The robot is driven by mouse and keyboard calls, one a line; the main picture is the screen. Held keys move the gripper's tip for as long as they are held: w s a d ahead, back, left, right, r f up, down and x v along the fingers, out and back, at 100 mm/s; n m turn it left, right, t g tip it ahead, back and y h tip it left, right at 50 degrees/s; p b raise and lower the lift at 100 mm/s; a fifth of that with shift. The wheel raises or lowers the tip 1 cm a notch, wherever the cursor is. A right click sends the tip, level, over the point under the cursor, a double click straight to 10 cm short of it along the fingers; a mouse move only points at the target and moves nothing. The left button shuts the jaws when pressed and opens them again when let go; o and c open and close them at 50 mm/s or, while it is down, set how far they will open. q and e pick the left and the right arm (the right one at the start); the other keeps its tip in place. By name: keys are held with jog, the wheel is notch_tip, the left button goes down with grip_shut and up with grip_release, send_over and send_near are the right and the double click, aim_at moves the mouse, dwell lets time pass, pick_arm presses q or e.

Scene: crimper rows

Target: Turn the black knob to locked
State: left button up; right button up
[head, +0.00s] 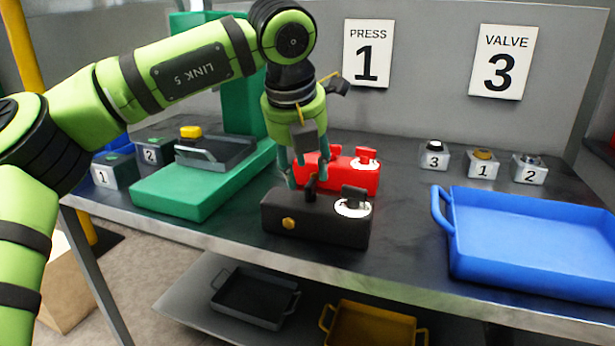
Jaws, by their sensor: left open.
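A black box (318,223) with a gold round button on its front stands near the table's front edge. On its top right a black knob (355,192) sits on a white round dial; its markings are too small to read. Another small black upright part (310,186) stands on the box top, left of the dial. A red box (352,176) with a similar red knob stands just behind. My left gripper (299,175) points down, open, above the left part of the black box and in front of the red box, left of the dial. I cannot tell whether it touches anything. My right gripper is out of view.
A green press (185,190) with a grey tray stands at the left. A blue tray (530,240) fills the right front. Several small numbered blocks sit at both sides. Signs (367,53) hang behind. Bare table lies between the black box and blue tray.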

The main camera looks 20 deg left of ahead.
pick_arm(q)
jog(key=shift+x, duration=1.45)
grip_shut()
